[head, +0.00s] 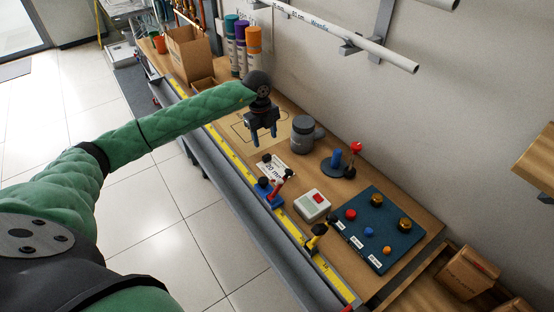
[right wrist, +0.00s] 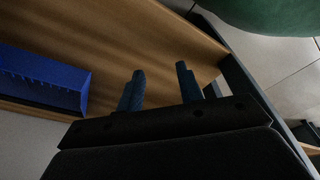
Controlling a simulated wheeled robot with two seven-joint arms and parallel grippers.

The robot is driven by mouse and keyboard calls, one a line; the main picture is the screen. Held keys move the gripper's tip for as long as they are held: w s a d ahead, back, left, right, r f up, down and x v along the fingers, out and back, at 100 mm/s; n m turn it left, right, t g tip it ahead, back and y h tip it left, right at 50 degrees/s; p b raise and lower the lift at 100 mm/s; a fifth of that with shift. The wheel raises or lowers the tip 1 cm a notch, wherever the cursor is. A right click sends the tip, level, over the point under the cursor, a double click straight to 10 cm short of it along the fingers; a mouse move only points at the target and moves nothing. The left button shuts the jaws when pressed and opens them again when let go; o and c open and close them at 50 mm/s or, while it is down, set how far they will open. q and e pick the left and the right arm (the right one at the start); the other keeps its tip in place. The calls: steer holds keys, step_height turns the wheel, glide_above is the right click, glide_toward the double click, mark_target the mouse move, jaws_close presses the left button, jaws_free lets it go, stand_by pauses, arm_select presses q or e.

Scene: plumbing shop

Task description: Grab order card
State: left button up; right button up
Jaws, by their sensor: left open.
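A white card printed "20 mm" (head: 274,168), which looks like the order card, lies flat on the wooden bench. A small black knob and a red-handled blue tool (head: 268,193) partly cover its edges. My left gripper (head: 264,138) is open and empty, pointing down, above the bench and just behind the card, apart from it. My right gripper (right wrist: 159,88) shows only in the right wrist view. Its two blue fingers stand apart with nothing between them.
A grey canister (head: 302,134) stands right of my left gripper. A white box with a red button (head: 312,205) and a dark board with knobs (head: 373,245) sit nearer. A yellow ruler (head: 225,148) runs along the bench edge. A blue bin (right wrist: 45,80) is near my right gripper.

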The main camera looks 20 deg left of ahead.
mark_target(266, 155)
steer(key=shift+s+f, duration=0.15)
arm_select(q)
steer(key=shift+s+a+f+y+b, duration=0.15)
steer(key=shift+f+y+b, duration=0.4)
steer(key=shift+f, duration=0.65)
arm_select(e)
steer(key=shift+w+a+r, duration=0.5)
steer(key=shift+a+r, duration=0.1)
steer(key=shift+r, duration=0.2)
arm_select(q)
steer(key=f, duration=0.2)
steer(key=d+f+b, duration=0.1)
steer(key=f, duration=0.1)
steer(key=shift+s, duration=0.15)
steer(key=shift+a+f, duration=0.15)
steer(key=shift+f, duration=0.4)
arm_select(e)
steer(key=shift+w+a+r, duration=0.2)
steer(key=shift+w+r, duration=0.2)
steer(key=shift+r, duration=0.2)
steer(key=shift+w+a+r, duration=0.2)
steer(key=shift+w+r, duration=0.15)
steer(key=shift+r, duration=0.25)
arm_select(q)
steer(key=shift+c, duration=0.2)
steer(key=c, duration=1)
arm_select(e)
steer(key=shift+d, duration=0.1)
